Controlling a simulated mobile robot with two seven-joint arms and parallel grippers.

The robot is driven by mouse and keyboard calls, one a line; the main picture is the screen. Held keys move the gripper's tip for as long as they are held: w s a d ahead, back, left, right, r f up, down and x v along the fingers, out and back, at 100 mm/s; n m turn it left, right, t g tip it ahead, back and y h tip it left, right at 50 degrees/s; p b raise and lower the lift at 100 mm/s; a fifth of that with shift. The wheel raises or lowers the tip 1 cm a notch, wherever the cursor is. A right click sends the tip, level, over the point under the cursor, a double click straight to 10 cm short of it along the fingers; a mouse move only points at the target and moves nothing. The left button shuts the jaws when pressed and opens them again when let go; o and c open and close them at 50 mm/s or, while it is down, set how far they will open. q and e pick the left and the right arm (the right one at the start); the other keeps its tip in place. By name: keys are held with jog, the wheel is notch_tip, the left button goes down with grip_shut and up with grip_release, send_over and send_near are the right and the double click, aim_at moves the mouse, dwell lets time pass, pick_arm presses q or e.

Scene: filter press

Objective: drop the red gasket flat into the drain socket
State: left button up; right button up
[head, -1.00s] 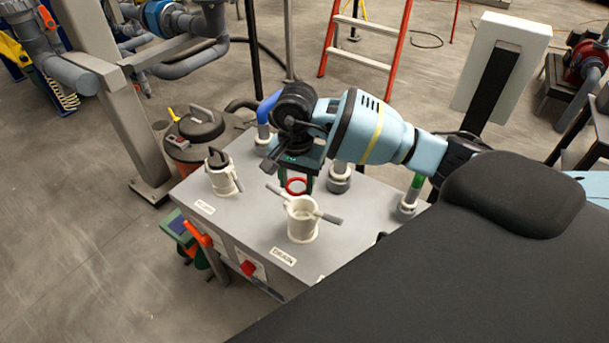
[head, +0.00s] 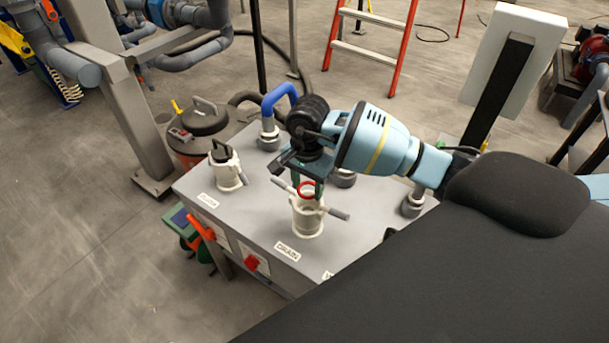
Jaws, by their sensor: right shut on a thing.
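The red gasket (head: 306,189) is a small ring held at the tips of my right gripper (head: 307,184). It is tilted towards the camera and shows just above the drain socket. The drain socket (head: 308,219) is a white cup with two side handles, on the grey cabinet top behind the DRAIN label (head: 287,251). The gasket overlaps the socket's back rim in the picture; I cannot tell whether they touch. My right gripper is shut on the gasket, its fingers pointing down. My left gripper is not in view.
Another white fitting with a dark insert (head: 228,167) stands left on the grey cabinet top (head: 262,215). A blue pipe (head: 279,98) rises behind. A grey fitting (head: 413,204) stands at right. Clear top lies between the left fitting and the drain socket.

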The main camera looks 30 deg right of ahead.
jog(key=shift+f+b, duration=0.4)
jog(key=shift+f, duration=1)
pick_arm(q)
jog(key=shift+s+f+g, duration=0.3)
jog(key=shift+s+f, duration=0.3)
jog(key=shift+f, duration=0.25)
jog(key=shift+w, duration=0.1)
pick_arm(e)
jog(key=o, duration=0.7)
jog(key=shift+r, duration=3.9)
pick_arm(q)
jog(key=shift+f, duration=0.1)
